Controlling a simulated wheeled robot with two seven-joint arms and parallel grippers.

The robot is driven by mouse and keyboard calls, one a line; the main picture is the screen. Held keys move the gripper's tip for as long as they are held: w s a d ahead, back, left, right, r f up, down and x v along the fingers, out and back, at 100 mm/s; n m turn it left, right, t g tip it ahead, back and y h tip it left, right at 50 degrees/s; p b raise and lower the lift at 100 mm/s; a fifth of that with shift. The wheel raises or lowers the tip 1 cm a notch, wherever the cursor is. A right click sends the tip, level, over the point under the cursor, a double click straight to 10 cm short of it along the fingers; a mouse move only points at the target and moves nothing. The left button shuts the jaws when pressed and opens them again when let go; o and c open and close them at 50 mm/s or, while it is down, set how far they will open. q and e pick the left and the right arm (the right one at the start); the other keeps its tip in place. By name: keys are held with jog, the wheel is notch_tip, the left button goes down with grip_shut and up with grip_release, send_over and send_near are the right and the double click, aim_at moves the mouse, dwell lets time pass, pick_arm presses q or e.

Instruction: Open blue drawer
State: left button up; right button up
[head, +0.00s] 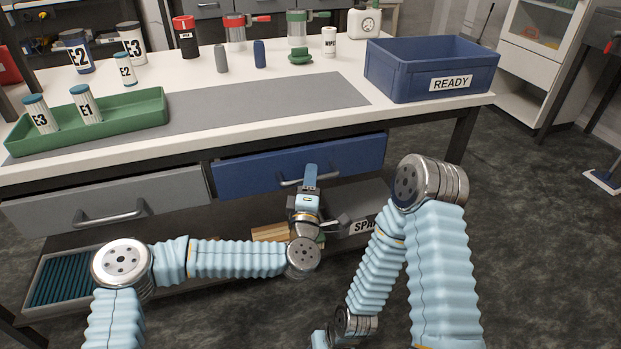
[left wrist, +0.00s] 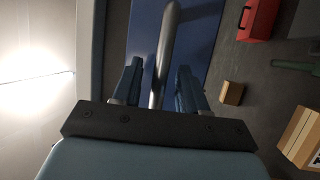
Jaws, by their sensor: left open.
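The blue drawer (head: 345,157) is under the bench top, right of the grey drawer, and its front shows a curved metal handle (head: 290,183). My left gripper (head: 310,174) is at that handle, in front of the drawer. In the left wrist view, the silver handle (left wrist: 168,45) runs lengthwise between the two blue fingers of the open left gripper (left wrist: 157,82), with the blue drawer front (left wrist: 199,38) behind. I cannot tell whether a finger touches the handle. My right arm is folded at the right, with its gripper out of sight.
The grey drawer (head: 150,196) is at the left. A green tray (head: 140,121) with labelled containers and a blue READY bin (head: 400,80) stand on the bench. A grey SPARE box (head: 352,200) sits below the blue drawer.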

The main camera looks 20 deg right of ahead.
pick_arm(q)
jog(key=shift+w+d, duration=0.1)
jog(key=shift+w, duration=0.05)
jog(key=shift+c, duration=0.3)
grip_shut()
